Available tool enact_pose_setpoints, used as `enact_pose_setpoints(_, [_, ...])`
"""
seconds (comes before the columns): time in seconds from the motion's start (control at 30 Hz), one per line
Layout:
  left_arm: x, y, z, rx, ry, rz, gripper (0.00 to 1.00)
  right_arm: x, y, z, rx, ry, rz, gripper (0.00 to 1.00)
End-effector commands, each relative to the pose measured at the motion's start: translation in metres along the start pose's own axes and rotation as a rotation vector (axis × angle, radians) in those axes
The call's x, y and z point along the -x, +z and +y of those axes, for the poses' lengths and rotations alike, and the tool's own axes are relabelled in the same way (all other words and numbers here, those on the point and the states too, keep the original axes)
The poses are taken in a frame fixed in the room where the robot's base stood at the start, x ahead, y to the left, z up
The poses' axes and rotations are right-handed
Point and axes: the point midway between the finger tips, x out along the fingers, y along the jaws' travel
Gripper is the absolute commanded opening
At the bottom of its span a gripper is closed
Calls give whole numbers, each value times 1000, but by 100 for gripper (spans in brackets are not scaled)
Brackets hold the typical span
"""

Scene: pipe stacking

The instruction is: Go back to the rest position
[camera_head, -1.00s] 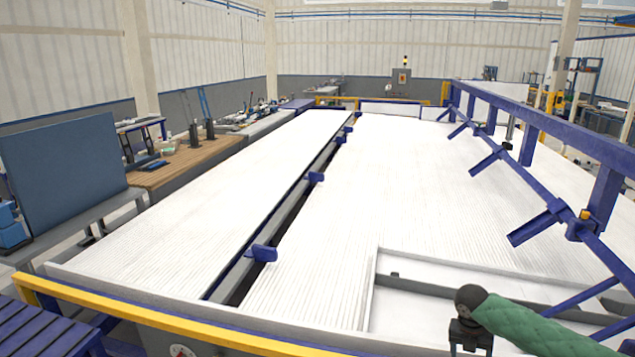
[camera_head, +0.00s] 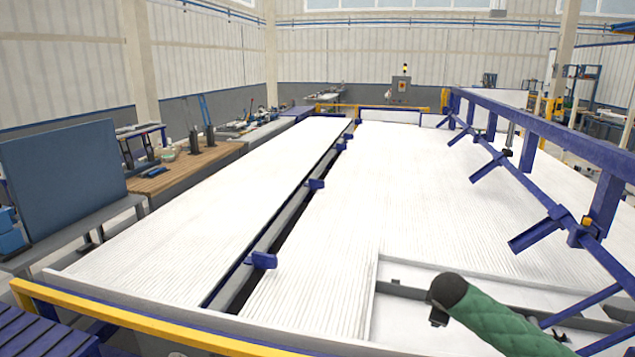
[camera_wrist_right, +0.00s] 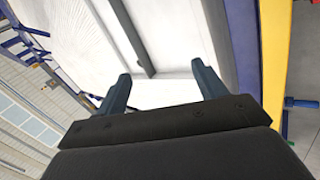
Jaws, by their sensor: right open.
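My right gripper (camera_wrist_right: 162,80) is open and empty in the right wrist view, its two dark fingers wide apart above a white surface with a grey bar. In the head view my right arm, in a green cover, comes in from the lower right and ends in a dark rounded wrist over the front tray area; the fingers are mostly hidden there. Long white pipes (camera_head: 215,210) lie side by side left of a dark central gap. More white pipes (camera_head: 380,180) lie right of it. My left gripper is not in view.
A blue rail frame (camera_head: 530,180) with slanted arms runs along the right side. A yellow edge rail (camera_head: 130,322) crosses the front left. Blue stops (camera_head: 262,260) stand along the central gap. A wooden bench (camera_head: 185,165) stands at the left. Above the pipes is free room.

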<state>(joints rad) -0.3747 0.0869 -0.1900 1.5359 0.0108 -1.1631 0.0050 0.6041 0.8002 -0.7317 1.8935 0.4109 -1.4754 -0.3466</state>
Motion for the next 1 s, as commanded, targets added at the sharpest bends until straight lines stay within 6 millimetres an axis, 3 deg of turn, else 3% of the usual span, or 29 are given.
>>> enact_pose_setpoints(0.03, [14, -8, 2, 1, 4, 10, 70, -1, -16, -18, -78, 11, 38, 70])
enact_pose_setpoints(0.2, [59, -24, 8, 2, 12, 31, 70, 0, -43, -57, -303, 33, 119, 70])
enact_pose_setpoints(0.4, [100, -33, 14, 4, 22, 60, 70, -6, -54, -114, -475, 11, 168, 70])
enact_pose_setpoints(0.67, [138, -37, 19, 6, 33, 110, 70, -22, -45, -198, -601, -51, 169, 70])
enact_pose_setpoints(1.0, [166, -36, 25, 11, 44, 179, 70, -44, -10, -328, -743, -184, 94, 70])
